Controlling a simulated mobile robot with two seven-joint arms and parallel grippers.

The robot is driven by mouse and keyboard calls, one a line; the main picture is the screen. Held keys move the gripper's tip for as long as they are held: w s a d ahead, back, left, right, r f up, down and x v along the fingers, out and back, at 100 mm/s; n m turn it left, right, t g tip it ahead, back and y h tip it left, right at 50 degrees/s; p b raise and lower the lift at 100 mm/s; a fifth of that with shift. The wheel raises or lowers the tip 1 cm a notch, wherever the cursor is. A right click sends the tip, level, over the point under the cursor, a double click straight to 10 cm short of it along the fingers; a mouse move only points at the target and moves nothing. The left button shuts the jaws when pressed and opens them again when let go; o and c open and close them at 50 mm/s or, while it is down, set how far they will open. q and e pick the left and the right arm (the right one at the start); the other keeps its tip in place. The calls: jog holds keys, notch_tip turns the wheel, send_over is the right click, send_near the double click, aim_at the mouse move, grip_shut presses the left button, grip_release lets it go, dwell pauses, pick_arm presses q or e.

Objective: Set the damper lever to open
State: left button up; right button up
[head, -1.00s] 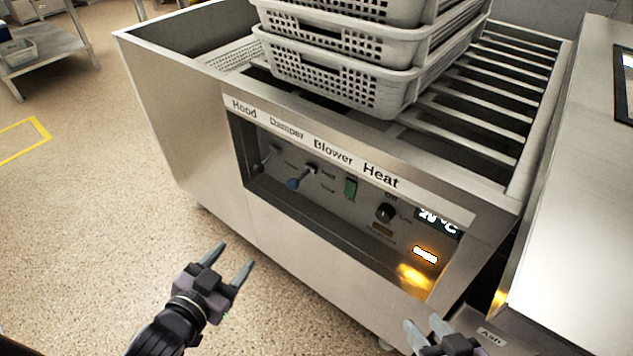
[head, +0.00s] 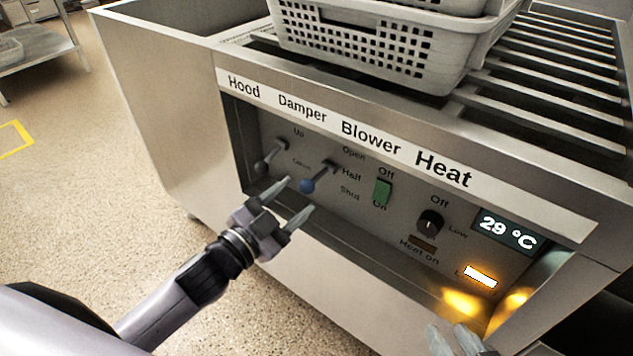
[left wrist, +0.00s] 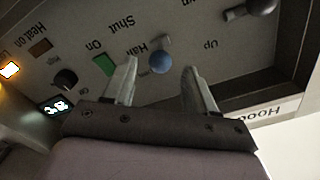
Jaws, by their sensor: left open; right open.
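The damper lever (head: 307,186) has a blue ball knob on a short metal stem, under the Damper label on the recessed panel. Labels Open, Half and Shut run down beside it. In the left wrist view the blue knob (left wrist: 162,61) appears near the word Half; its exact setting is hard to tell. My left gripper (head: 297,196) is open just in front of the knob. In its wrist view the knob shows between the fingertips (left wrist: 160,68), with no clear contact. My right gripper (head: 450,337) is open, partly cut off at the bottom edge.
The hood lever (head: 260,167) with a grey knob is left of the damper lever. A green blower switch (head: 383,192), a black heat knob (head: 430,222) and a 29 °C display (head: 507,232) are to its right. Perforated baskets (head: 375,45) stand on the rails above.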

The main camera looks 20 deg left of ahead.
aim_at(313, 179)
pick_arm(q)
jog(key=shift+b+x, duration=0.75)
jog(key=shift+x, duration=2.5)
grip_shut()
